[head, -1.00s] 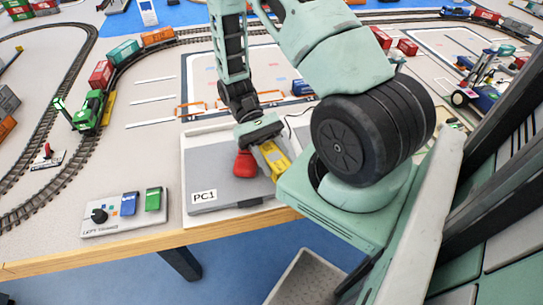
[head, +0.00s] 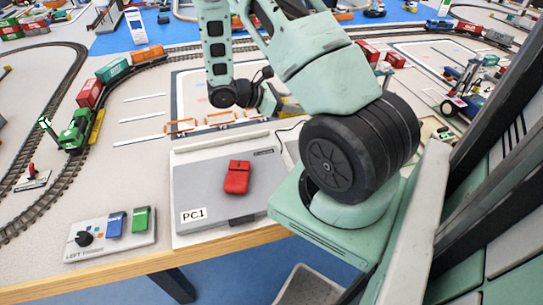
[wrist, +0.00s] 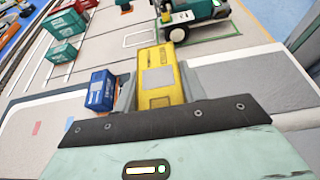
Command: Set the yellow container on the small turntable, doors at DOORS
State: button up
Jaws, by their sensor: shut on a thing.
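The yellow container (wrist: 162,78) is between the jaws of my gripper (wrist: 157,88) in the wrist view, with a grey finger on each side and a pale grey panel on its top. In the head view only a small part of the yellow container (head: 290,106) shows behind my arm, beyond the grey PC1 slab. My gripper is shut on it; the fingers are mostly hidden in the head view. I cannot make out the small turntable or a DOORS mark in either view.
A red block (head: 237,177) lies on the grey PC1 slab (head: 205,185). A control box (head: 95,238) stands at the front left. A blue container (wrist: 101,90) is beside my gripper; a green vehicle (wrist: 192,22) stands beyond it. Tracks and a green locomotive (head: 76,130) are at left.

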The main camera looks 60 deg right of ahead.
aim_at(290, 136)
notch_tip(290, 136, down, 9)
jog(key=shift+r, duration=0.1)
dwell(0.3)
jog(key=shift+f, duration=0.3)
jog(key=o, duration=1)
jog(key=shift+r, duration=0.1)
